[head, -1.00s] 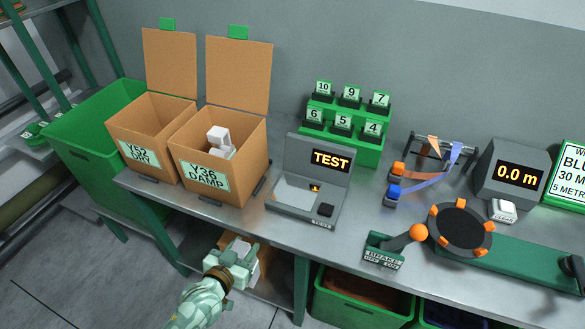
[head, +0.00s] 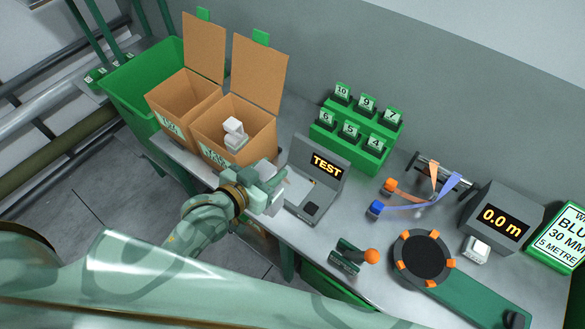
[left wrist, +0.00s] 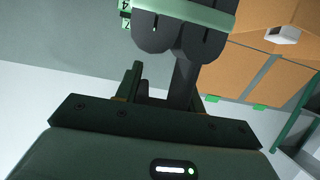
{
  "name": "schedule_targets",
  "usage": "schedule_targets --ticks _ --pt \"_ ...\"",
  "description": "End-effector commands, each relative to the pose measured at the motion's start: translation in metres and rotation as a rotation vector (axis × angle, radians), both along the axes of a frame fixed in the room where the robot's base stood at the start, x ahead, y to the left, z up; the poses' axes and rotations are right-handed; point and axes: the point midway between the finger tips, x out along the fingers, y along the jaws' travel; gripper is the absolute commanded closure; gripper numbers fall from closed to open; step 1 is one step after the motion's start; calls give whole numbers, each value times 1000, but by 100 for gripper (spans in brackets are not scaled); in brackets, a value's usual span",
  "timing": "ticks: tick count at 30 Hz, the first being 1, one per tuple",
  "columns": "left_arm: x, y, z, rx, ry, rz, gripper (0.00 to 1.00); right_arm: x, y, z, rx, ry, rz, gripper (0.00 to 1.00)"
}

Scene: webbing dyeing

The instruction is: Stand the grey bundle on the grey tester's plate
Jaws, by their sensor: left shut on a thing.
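My left gripper (head: 268,188) is at the front left side of the grey tester (head: 322,175), whose screen reads TEST. It partly covers the tester's pale plate. In the left wrist view the gripper (left wrist: 158,82) is shut on the grey bundle (left wrist: 180,38), dark grey loops with a pale green band around them. In the head view the bundle is mostly hidden by the gripper, so I cannot tell whether it touches the tester. My right gripper is not in view.
Two open cardboard boxes (head: 222,150) stand left of the tester, the nearer one holding white pieces. A green rack (head: 350,145) of numbered cards is behind. An orange-knobbed brake lever (head: 371,256) and a round dark turntable (head: 422,257) are to the right.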

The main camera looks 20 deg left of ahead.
Motion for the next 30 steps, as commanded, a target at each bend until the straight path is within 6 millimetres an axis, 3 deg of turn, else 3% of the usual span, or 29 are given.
schedule_targets --ticks 7,12,19,24,30 --pt "75 -7 -33 0 -4 2 100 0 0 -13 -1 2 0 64" --pt "101 -9 -71 0 -1 1 100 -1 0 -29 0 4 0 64" --pt "117 -10 -89 -2 -3 1 100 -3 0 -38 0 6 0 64" --pt "118 -10 -116 0 0 2 100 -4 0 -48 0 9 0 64" --pt "118 -10 -119 0 -3 2 100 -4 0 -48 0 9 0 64"
